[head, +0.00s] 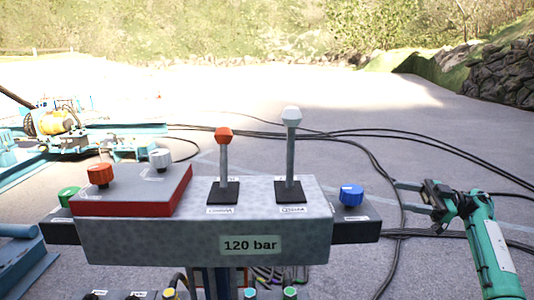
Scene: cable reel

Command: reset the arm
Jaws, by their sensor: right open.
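My right gripper (413,197) is at the right of the head view, on my green arm. My left gripper is not in view.
The box carries an orange-topped lever (223,135), a white-topped lever (291,116) and a "120 bar" label. A red-edged panel (130,205) holds orange and white knobs. Black cables (390,250) lie on the ground. Blue machinery (90,145) stands at left.

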